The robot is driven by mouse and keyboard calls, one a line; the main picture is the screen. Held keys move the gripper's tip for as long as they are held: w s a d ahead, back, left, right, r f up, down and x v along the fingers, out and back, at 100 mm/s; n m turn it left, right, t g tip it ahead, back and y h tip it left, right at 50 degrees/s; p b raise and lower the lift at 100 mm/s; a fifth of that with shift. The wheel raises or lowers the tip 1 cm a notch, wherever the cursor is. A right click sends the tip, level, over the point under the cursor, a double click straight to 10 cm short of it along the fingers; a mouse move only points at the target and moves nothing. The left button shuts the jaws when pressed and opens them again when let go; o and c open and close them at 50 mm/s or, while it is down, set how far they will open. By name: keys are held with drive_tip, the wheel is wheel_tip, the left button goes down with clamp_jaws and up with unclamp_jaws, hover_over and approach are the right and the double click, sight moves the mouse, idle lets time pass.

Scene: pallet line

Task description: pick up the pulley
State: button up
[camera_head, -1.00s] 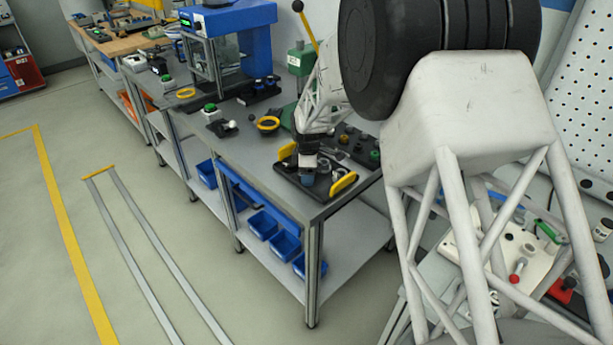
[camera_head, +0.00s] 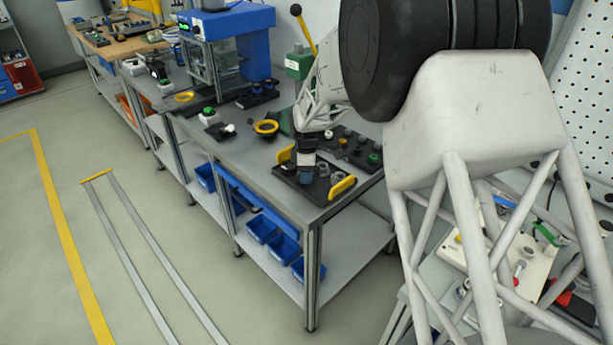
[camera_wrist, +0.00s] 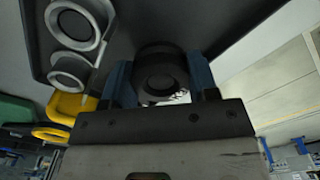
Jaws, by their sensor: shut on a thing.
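My gripper (camera_head: 306,174) points down over the black tray (camera_head: 316,198) with yellow handles, on the front end of the grey workbench. In the wrist view its two blue fingers (camera_wrist: 160,88) are shut on a dark round part with a central hollow, which I take to be the pulley (camera_wrist: 160,72). In the head view the gripper hides the pulley. Whether the pulley is clear of the tray cannot be told. Light grey ring parts (camera_wrist: 76,22) sit in the tray beside the gripper, next to a yellow handle (camera_wrist: 68,106).
A second dark tray (camera_head: 358,150) with small parts lies just behind. A yellow-rimmed round item (camera_head: 266,127), a green-buttoned box (camera_head: 208,115) and a blue machine (camera_head: 228,50) stand farther along the bench. Blue bins (camera_head: 262,228) are on the lower shelf. Floor at left is open.

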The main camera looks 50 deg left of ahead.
drive_tip(key=shift+r, duration=0.75)
drive_tip(key=shift+s+d+r, duration=0.15)
drive_tip(key=shift+d, duration=0.15)
drive_tip(key=s+d+r, duration=0.1)
drive_tip(key=s+d, duration=0.7)
drive_tip(key=d, duration=0.4)
drive_tip(key=shift+s+d+r, duration=0.15)
drive_tip(key=shift+s+d, duration=0.1)
drive_tip(key=shift+d, duration=0.1)
